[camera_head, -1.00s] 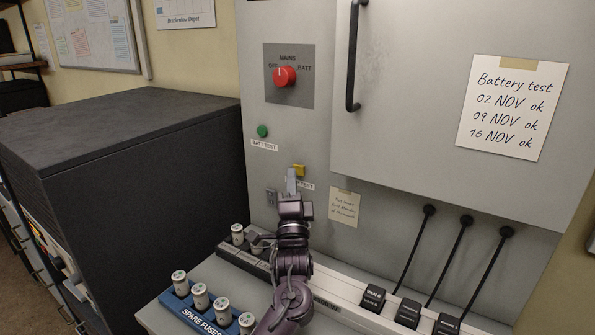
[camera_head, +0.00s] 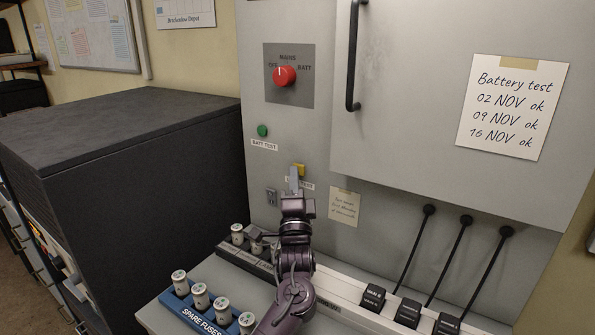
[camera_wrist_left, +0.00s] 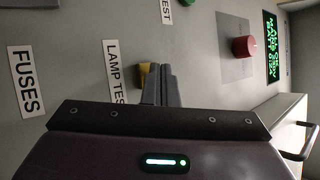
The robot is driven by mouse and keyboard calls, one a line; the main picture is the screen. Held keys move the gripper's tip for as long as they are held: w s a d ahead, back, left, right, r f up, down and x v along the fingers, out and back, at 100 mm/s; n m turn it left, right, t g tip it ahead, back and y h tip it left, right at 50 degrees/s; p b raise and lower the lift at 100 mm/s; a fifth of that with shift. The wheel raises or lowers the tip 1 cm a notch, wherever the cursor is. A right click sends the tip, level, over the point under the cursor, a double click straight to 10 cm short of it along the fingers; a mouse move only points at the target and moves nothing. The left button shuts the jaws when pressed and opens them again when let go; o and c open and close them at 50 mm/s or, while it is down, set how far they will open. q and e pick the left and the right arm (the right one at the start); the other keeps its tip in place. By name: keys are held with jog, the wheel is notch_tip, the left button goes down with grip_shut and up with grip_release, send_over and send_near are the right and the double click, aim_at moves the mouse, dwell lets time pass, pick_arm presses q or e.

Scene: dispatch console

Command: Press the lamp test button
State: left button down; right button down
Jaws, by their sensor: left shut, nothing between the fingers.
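The lamp test button is a yellow square button (camera_head: 300,169) on the grey cabinet front, above a label partly hidden by my gripper. It also shows in the left wrist view (camera_wrist_left: 144,74), next to the LAMP TEST label (camera_wrist_left: 115,72). My left gripper (camera_head: 294,172) is shut and empty, its fingertips at the lower left of the button in the head view. In the left wrist view the fingers (camera_wrist_left: 161,72) lie just beside the button and partly cover it. I cannot tell whether they touch it. My right gripper is not in view.
A green BATT TEST button (camera_head: 262,131) and a red rotary knob (camera_head: 285,76) sit above. A small note (camera_head: 345,206) hangs to the right. Below are a blue spare-fuse rack (camera_head: 205,321) and black plugs (camera_head: 373,297). A black door handle (camera_head: 352,60) sticks out above.

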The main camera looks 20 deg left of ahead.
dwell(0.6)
pick_arm(q)
jog(key=shift+s+p, duration=0.15)
jog(key=shift+p, duration=0.15)
jog(key=shift+s+p, duration=0.3)
jog(key=shift+s, duration=0.25)
jog(key=s+p, duration=0.2)
jog(key=s, duration=0.1)
jog(key=s+p, duration=0.1)
jog(key=s, duration=0.1)
jog(key=shift+a, duration=0.4)
dwell(5.6)
